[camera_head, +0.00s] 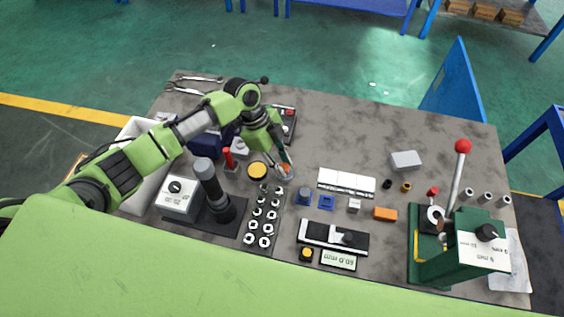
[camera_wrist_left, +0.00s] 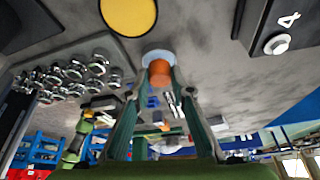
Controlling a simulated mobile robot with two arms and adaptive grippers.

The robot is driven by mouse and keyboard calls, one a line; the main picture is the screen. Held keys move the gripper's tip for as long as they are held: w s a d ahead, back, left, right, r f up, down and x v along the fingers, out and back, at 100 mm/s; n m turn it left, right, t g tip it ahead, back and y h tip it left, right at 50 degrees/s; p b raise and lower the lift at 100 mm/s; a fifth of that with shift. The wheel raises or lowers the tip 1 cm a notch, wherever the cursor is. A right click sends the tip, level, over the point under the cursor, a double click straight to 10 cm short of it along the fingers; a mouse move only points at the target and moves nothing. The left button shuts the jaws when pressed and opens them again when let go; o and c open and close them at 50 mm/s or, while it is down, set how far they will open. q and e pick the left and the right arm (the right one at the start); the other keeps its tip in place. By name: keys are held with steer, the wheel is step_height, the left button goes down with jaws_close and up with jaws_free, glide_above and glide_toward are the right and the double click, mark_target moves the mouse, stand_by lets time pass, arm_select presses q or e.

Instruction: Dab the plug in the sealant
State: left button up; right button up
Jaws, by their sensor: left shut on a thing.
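My left gripper (camera_head: 284,165) reaches down over the table, shut on a small orange plug. In the left wrist view the plug (camera_wrist_left: 160,73) sits between the two fingertips, its end toward a pale round dish (camera_wrist_left: 158,55). In the head view the dish (camera_head: 287,177) is directly under the fingertips; I cannot tell whether the plug touches it. A round yellow-topped pot (camera_head: 257,170) stands just left of the dish and also shows in the left wrist view (camera_wrist_left: 128,14). I cannot tell for sure which holds the sealant. My right gripper is not in view.
A rack of several metal fittings (camera_head: 262,214) lies in front of the pot. A red-topped post (camera_head: 228,158) stands to the left. A green lever press (camera_head: 455,250) stands far right.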

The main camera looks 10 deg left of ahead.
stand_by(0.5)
arm_select(q)
step_height(320, 180, up, 7)
steer(key=p, duration=0.6)
stand_by(0.4)
stand_by(0.4)
